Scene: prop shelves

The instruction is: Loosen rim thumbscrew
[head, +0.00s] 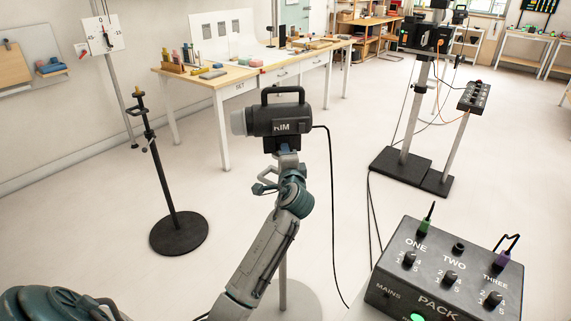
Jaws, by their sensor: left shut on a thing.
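The rim lamp (278,122), a black housing marked RIM with a top handle and a pale front facing left, stands upright on a stand (283,270) in the middle of the head view. My left gripper (287,161) is right below the lamp housing, at its mount. It is shut on a small part there, which appears to be the rim thumbscrew. The thumbscrew itself is hidden by the gripper, so its turn cannot be seen. My right gripper is not in view.
A power pack (440,270) with knobs and plugs is at the lower right. A black cable (333,220) hangs behind the lamp. A bare stand (162,170) is to the left, a workbench (235,85) behind, and another stand (414,120) at the right. Open floor lies between.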

